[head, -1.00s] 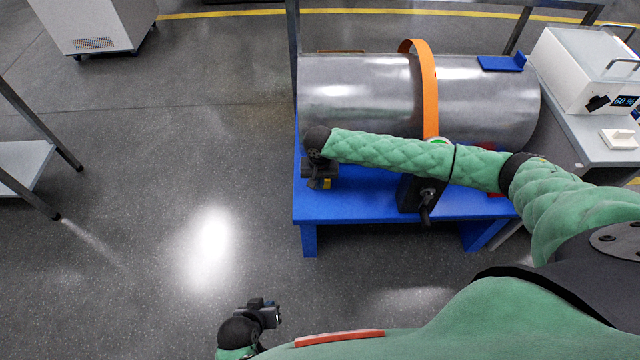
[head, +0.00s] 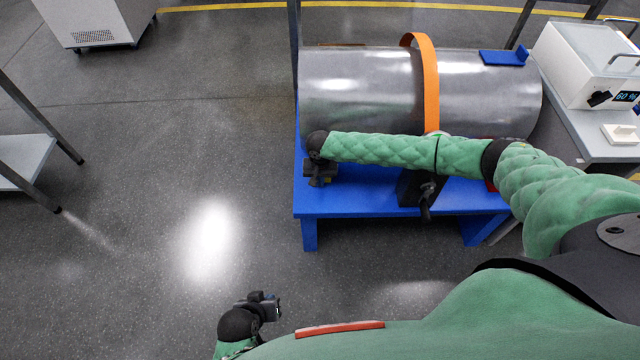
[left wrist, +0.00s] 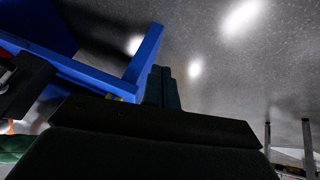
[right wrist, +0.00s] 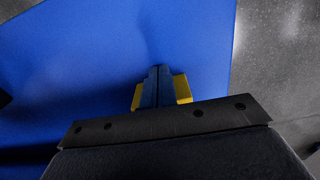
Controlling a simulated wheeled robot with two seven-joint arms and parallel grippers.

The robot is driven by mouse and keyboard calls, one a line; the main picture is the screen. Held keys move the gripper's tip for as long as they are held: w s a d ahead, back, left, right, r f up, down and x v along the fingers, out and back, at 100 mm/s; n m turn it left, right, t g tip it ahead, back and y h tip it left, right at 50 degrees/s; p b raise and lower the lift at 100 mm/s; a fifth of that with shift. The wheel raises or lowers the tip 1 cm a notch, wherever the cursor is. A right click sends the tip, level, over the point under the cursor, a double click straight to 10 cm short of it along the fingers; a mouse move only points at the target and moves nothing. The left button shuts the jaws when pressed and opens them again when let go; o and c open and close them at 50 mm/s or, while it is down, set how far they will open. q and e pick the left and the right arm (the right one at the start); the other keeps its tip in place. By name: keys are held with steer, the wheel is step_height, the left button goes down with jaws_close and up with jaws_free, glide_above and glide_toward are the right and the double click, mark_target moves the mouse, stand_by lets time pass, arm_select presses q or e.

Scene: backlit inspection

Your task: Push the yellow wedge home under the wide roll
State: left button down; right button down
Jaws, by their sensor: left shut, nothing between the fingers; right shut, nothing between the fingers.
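The wide roll (head: 350,85) is a shiny metal cylinder lying across a blue stand (head: 370,207), with an orange strap around it. My right gripper (head: 320,182) is shut and empty, low over the stand's left part in front of the roll. In the right wrist view the shut fingers (right wrist: 158,82) point at the blue surface. The yellow wedge (right wrist: 182,88) shows on both sides of them, its middle hidden; whether they touch it I cannot tell. The head view hides the wedge. My left gripper (head: 270,306) is shut and empty over the floor, away from the stand.
A black block with a crank (head: 425,195) sits at the stand's front. A blue bracket (head: 503,57) lies on the roll. A side table with a white device (head: 580,65) stands at right. A grey shelf (head: 25,160) is at far left. The floor left of the stand is clear.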

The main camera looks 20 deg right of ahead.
arm_select(q)
steer(key=shift+r, duration=0.2)
arm_select(e)
steer(key=shift+r, duration=0.1)
steer(key=shift+w+r+p, duration=0.2)
steer(key=shift+w+p, duration=0.3)
steer(key=shift+p, duration=0.7)
steer(key=shift+w+d+f+p, duration=0.3)
steer(key=shift+w+p, duration=0.15)
steer(key=shift+p, duration=0.8)
arm_select(q)
steer(key=s+a+r, duration=0.1)
steer(key=r, duration=0.7)
steer(key=s+a+r+g, duration=0.1)
steer(key=a+r, duration=0.1)
steer(key=r, duration=0.5)
steer(key=shift+a+r+g+y, duration=0.25)
steer(key=shift+r+g+y, duration=0.05)
steer(key=shift+r+y, duration=0.1)
